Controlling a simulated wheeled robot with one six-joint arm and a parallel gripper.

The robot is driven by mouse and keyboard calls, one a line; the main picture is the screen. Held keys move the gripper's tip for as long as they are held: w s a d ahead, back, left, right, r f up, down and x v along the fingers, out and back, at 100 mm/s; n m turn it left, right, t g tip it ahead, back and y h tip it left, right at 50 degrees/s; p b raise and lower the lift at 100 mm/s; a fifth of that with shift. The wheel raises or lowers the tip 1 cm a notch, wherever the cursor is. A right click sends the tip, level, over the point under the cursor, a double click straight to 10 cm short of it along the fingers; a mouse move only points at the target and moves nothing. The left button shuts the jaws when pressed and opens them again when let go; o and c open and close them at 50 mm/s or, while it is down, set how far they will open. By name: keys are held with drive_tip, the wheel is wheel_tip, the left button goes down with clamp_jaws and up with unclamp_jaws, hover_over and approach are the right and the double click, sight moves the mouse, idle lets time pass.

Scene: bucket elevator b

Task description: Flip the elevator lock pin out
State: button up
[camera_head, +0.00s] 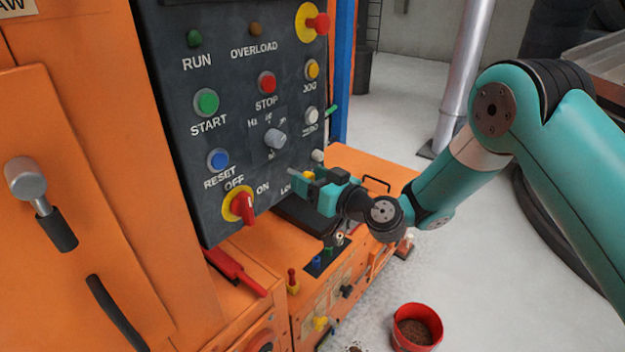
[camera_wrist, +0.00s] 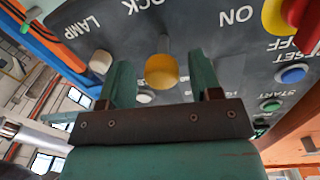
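The lock pin (camera_wrist: 162,70) is a yellow round knob on a grey stem, standing out from the dark control panel (camera_wrist: 205,30) by the partly seen word "LOCK". In the wrist view it sits between the two teal fingers of my gripper (camera_wrist: 161,62), with a visible gap on each side. The fingers are open. In the head view my gripper (camera_head: 303,182) is at the lower right of the control panel (camera_head: 235,120), and a bit of the yellow knob (camera_head: 308,175) shows there. The fingers and wrist hide most of the knob and its label in that view.
A red ON/OFF switch (camera_head: 243,206) on a yellow plate is left of my gripper. A white lamp button (camera_wrist: 100,62) is close beside one finger. An orange housing (camera_head: 375,175) lies below and behind. A red bucket (camera_head: 416,328) stands on the floor.

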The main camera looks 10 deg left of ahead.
drive_tip(key=shift+a, duration=0.1)
drive_tip(key=b+v, duration=1.5)
drive_tip(key=v, duration=0.2)
drive_tip(key=shift+s+d, duration=0.2)
drive_tip(key=s+a+r+n+g+h+p, duration=0.1)
drive_tip(key=s+a+r+n+g+p, duration=0.1)
drive_tip(key=s+g, duration=0.3)
drive_tip(key=s+a+r+n+g+p, duration=0.1)
drive_tip(key=s+a+r+g+p, duration=0.15)
drive_tip(key=s, duration=0.35)
drive_tip(key=s+d+r+m+g+h+p, duration=0.1)
drive_tip(key=s+d+m+g+h+p, duration=0.2)
drive_tip(key=s+d+h, duration=0.6)
drive_tip(key=s+d+m+p, duration=0.1)
drive_tip(key=s+d, duration=0.1)
drive_tip(key=shift+d+m, duration=0.3)
drive_tip(key=shift+m, duration=0.1)
